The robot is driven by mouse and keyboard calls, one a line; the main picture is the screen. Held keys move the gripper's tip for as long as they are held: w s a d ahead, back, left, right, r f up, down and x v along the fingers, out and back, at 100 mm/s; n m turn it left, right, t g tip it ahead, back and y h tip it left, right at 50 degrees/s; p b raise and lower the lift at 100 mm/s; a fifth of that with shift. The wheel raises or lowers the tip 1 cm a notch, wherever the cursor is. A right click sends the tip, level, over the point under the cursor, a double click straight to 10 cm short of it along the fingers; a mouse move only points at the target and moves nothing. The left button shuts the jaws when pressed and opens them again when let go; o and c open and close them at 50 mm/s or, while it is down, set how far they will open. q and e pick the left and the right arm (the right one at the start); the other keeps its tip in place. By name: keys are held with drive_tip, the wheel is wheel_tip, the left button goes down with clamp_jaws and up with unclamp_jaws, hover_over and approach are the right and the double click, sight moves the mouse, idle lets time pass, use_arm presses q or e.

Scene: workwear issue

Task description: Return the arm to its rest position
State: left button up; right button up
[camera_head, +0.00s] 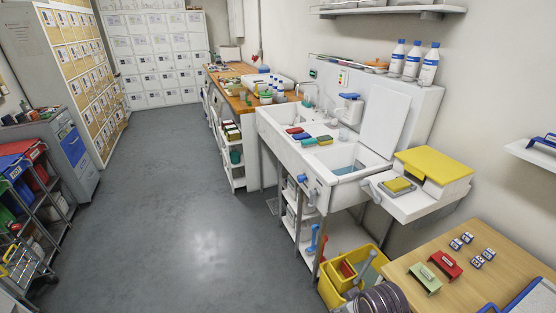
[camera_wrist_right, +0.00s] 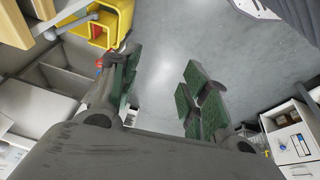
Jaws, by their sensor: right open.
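My right gripper (camera_wrist_right: 164,70) shows in the right wrist view, with its two green-padded fingers spread apart. Nothing is between the fingers, and grey floor (camera_wrist_right: 160,62) shows through the gap. The right gripper cannot be made out in the head view. My left gripper is not in view.
A yellow mop bucket (camera_head: 326,290) stands beside the wooden table (camera_head: 455,294), and the bucket also shows in the wrist view (camera_wrist_right: 122,20). The white sink unit (camera_head: 322,187) runs along the right wall. A shelf rack (camera_head: 45,213) stands left. The middle floor is clear.

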drive_tip(key=shift+s+d+r+m, duration=0.8)
drive_tip(key=shift+s+d+m, duration=0.75)
drive_tip(key=shift+s, duration=1.3)
wheel_tip(320, 180, down, 33)
drive_tip(key=s+g, duration=0.2)
drive_tip(key=s+d+f, duration=0.2)
drive_tip(key=s+f, duration=0.8)
drive_tip(key=s, duration=0.1)
drive_tip(key=s+d+f, duration=0.2)
drive_tip(key=s+f, duration=0.8)
drive_tip(key=s, duration=0.1)
drive_tip(key=shift+s+g+h, duration=0.35)
drive_tip(key=shift+g+h, duration=0.05)
